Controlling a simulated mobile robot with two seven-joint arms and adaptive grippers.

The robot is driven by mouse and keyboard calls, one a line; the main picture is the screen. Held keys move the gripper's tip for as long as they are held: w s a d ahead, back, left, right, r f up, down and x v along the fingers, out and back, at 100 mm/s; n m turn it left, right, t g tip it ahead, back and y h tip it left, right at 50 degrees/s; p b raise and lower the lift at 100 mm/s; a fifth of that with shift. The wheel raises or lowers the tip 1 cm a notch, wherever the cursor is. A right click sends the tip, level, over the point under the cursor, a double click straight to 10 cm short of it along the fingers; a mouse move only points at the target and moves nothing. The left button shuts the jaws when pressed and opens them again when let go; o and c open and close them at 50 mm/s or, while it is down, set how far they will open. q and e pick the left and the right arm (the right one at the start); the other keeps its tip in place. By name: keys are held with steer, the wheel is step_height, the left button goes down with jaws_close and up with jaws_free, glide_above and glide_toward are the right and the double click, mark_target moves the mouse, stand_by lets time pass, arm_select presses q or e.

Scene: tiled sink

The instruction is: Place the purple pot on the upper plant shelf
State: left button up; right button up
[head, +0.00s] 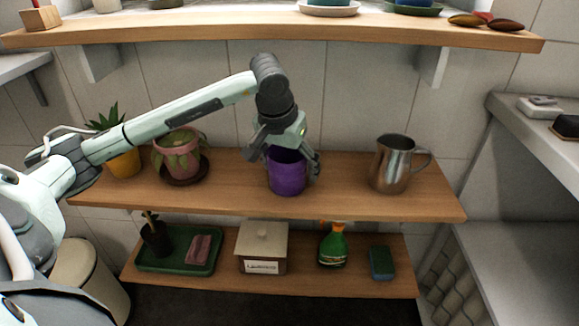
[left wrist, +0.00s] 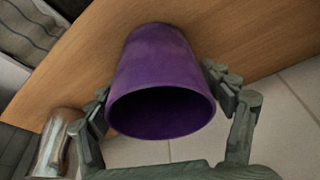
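The purple pot (head: 287,176) stands upright on the middle wooden shelf (head: 340,200). In the left wrist view the pot (left wrist: 165,65) has its dark open mouth facing the camera. My left gripper (head: 290,160) reaches down over the pot with a finger on each side of it. In the left wrist view the fingers (left wrist: 163,95) flank the pot close to its wall; whether both press on it is unclear. The upper shelf (head: 270,32) runs across the top of the head view. My right gripper is not in view.
A pink planter (head: 180,150) and yellow pot (head: 123,163) stand left of the purple pot, a metal jug (head: 393,163) right of it. The upper shelf holds a saucered pot (head: 329,8), brown objects (head: 504,25) and a wooden block (head: 40,18), with bare wood between.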

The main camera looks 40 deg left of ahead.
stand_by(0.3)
arm_select(q)
steer(key=shift+r, duration=0.3)
steer(key=v, duration=1.1)
steer(key=shift+r, duration=0.3)
steer(key=shift+s, duration=0.2)
